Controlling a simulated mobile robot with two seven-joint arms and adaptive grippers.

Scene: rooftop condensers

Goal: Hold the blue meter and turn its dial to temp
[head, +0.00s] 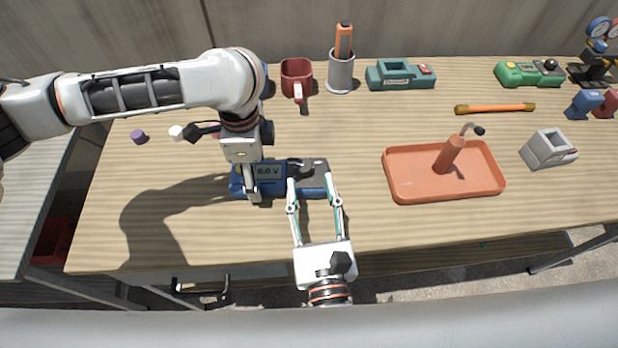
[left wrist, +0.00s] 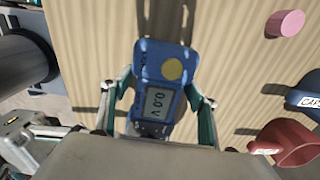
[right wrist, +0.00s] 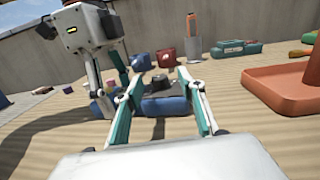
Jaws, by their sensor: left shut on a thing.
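The blue meter (head: 275,189) lies on the wooden table, and its screen reads 0.0 V. My left gripper (left wrist: 160,88) is shut on the meter, one finger on each side of its body near the screen end. A dark dial (head: 308,170) is on the meter's right part; it also shows in the right wrist view (right wrist: 159,82). My right gripper (head: 314,184) is open in front of the dial end, its two fingers apart on either side of the dial as seen from the wrist. I cannot tell whether they touch anything. The dial's markings are too small to read.
An orange tray (head: 400,192) stands to the right. A red mug (head: 297,72), a grey cup (head: 341,75) with an orange-handled tool and a teal device (head: 385,82) stand behind. A purple disc (head: 138,136) lies at left. The table is clear just right of the meter.

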